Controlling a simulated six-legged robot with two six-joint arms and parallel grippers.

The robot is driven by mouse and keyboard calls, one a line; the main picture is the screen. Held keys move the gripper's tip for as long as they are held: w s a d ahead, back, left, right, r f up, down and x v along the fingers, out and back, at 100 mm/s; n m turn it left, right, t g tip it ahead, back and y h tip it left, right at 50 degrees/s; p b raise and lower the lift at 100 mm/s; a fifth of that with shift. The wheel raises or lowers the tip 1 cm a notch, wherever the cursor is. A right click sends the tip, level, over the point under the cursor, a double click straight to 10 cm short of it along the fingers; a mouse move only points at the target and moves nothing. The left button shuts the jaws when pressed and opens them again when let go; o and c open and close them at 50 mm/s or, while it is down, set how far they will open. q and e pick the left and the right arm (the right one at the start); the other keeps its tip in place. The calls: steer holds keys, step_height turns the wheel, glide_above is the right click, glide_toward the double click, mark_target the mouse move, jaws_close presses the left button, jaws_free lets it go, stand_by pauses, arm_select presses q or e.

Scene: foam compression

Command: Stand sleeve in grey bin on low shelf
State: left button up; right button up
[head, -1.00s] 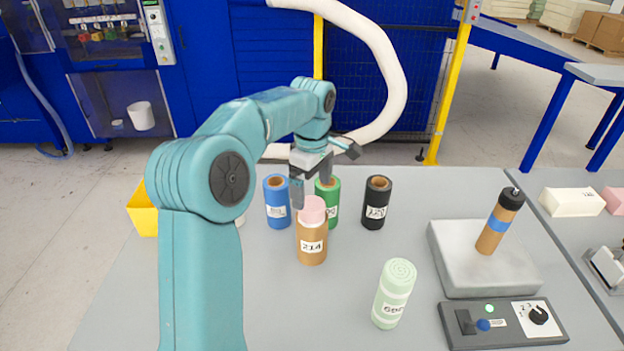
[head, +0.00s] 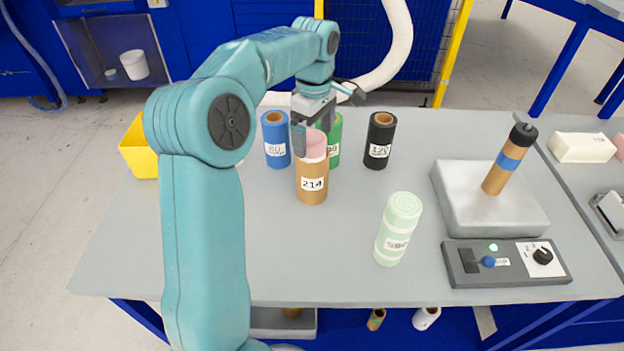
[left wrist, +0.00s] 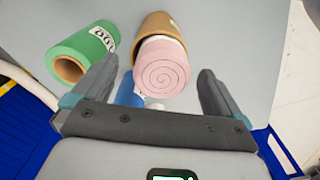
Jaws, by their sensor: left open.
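A brown cardboard sleeve (head: 312,188) labelled 214 stands upright on the table with a pink foam roll (head: 316,145) showing at its top. Blue (head: 276,140), green (head: 336,138) and black (head: 380,142) sleeves stand behind it. My left gripper (head: 312,138) is open at the pink roll's top. In the left wrist view the pink roll (left wrist: 162,70) shows between and beyond the spread fingers, apart from both. What looks like a grey bin (head: 270,322) on the low shelf shows partly under the table, with something brown in it. My right gripper is out of view.
A pale green foam roll (head: 398,230) stands near the front edge. A grey block (head: 460,200) with a brown, blue-banded sleeve and a control box (head: 505,264) are at the right. A yellow bin (head: 138,152) is at the left. Small rolls lie below.

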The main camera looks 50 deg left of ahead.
mark_target(312, 174)
arm_select(q)
steer(key=shift+w+f, duration=0.15)
steer(key=shift+f, duration=0.6)
step_height(312, 174, down, 5)
steer(key=shift+a+r+p, duration=0.1)
steer(key=shift+r+p, duration=0.1)
steer(key=shift+p, duration=0.2)
steer(key=shift+f, duration=0.25)
steer(key=shift+s+r, duration=0.1)
steer(key=shift+s, duration=0.1)
steer(key=c, duration=0.4)
steer(key=shift+w, duration=0.1)
steer(key=c, duration=0.9)
steer(key=shift+r, duration=0.1)
